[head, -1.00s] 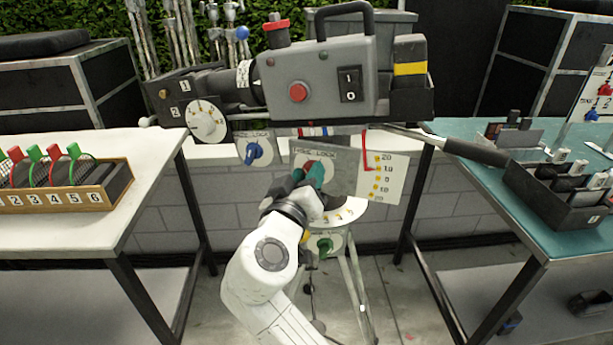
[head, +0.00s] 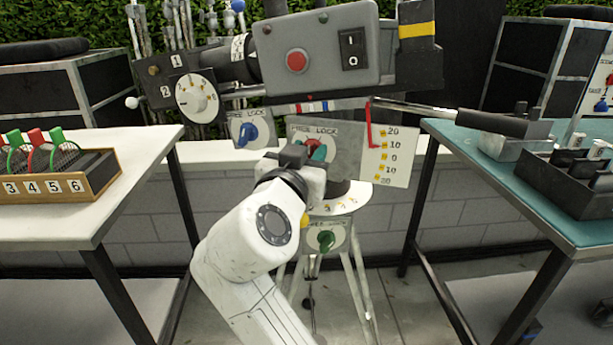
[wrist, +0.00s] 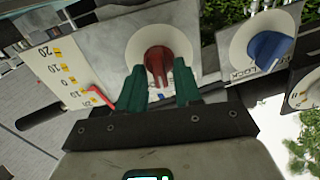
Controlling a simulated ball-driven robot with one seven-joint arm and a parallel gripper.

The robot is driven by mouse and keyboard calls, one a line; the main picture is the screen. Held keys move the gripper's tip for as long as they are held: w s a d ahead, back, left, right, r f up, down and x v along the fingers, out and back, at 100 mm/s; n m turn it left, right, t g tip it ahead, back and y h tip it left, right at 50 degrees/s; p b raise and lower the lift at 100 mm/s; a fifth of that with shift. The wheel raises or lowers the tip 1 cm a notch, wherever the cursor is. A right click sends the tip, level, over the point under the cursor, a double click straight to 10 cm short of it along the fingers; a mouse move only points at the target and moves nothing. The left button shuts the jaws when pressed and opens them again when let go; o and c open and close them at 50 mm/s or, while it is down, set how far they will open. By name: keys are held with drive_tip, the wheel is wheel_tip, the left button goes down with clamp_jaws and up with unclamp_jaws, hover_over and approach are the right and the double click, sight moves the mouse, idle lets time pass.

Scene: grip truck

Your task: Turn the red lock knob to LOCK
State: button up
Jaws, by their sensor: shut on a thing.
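The red lock knob (wrist: 158,60) sits on a round white dial on the grey camera head plate, facing my wrist camera. The two green fingers of my gripper (wrist: 159,76) stand on either side of the knob's lower part in the wrist view, shut on it. In the head view the red knob (head: 311,146) shows just above my gripper (head: 308,157), under the printed words FREE and LOCK. My wrist hides part of the dial. In the wrist view the knob's grip ridge runs roughly up and down the picture. I cannot read its exact setting.
A blue knob (head: 249,132) is left of the red one and a green knob (head: 326,241) is below. A scale plate (head: 392,157) with a red pointer stands right. The camera (head: 315,50) is overhead. Tables flank both sides, with a pan handle (head: 495,122) near the right one.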

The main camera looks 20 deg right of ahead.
drive_tip(key=m+b, duration=0.1)
drive_tip(key=b, duration=0.1)
drive_tip(key=m+b, duration=0.1)
drive_tip(key=m, duration=0.1)
drive_tip(key=shift+f+b, duration=0.25)
drive_tip(key=shift+b, duration=0.1)
drive_tip(key=shift+r+m+b, duration=0.1)
drive_tip(key=shift+m+b, duration=0.8)
drive_tip(key=shift+m, duration=0.1)
drive_tip(key=shift+d+r, duration=0.1)
drive_tip(key=o, duration=0.7)
drive_tip(key=shift+s, duration=0.1)
drive_tip(key=p+v, duration=0.1)
drive_tip(key=v, duration=0.9)
drive_tip(key=shift+s+a, duration=0.25)
drive_tip(key=shift+a, duration=0.05)
